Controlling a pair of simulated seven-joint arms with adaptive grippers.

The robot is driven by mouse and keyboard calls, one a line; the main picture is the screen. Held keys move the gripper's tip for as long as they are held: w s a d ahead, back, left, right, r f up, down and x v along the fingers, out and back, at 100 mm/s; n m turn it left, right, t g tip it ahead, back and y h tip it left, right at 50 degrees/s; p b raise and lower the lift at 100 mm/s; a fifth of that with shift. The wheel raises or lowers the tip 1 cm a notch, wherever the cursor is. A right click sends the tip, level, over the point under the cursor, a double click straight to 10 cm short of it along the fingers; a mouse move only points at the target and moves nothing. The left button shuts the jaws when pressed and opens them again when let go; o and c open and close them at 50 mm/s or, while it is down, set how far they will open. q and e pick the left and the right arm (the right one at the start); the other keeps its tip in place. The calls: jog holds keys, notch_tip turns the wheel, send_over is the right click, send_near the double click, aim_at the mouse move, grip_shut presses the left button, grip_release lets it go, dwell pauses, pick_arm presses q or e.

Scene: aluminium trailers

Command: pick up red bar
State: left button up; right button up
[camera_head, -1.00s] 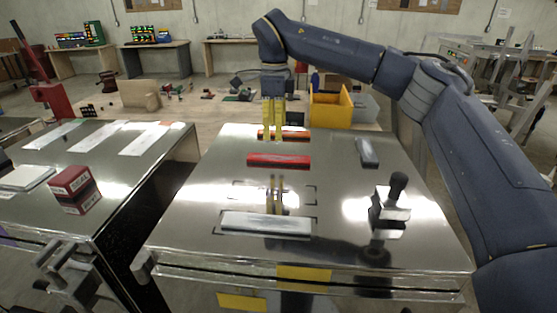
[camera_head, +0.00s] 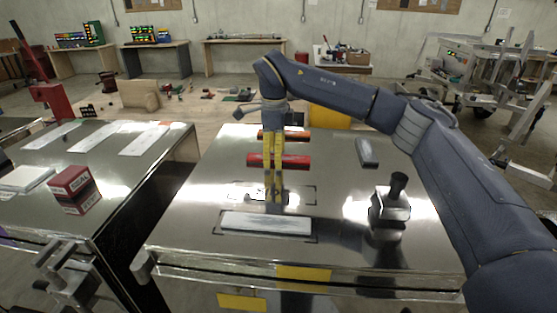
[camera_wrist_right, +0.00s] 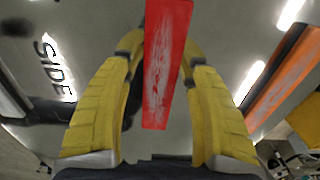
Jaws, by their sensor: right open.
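The red bar (camera_head: 297,161) lies flat on the shiny metal table, toward its far side. My right gripper (camera_head: 273,166) points down at the bar, its yellow fingers crossing in front of it in the head view. In the right wrist view the red bar (camera_wrist_right: 163,75) runs lengthwise between the two open yellow fingers of the right gripper (camera_wrist_right: 157,48). The fingers stand on either side of it, with no clear grip on it. I cannot tell the exact height of the fingertips above the table.
An orange bar (camera_head: 298,135) lies just behind the red one; it also shows in the wrist view (camera_wrist_right: 286,85). A grey bar (camera_head: 367,153) and a black-knobbed metal tool (camera_head: 391,207) are at right. A white bar (camera_head: 265,224) lies in front. A red box (camera_head: 73,190) stands on the left table.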

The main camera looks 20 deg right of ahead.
jog(key=shift+f, duration=0.1)
jog(key=c, duration=1.2)
jog(key=shift+c, duration=0.2)
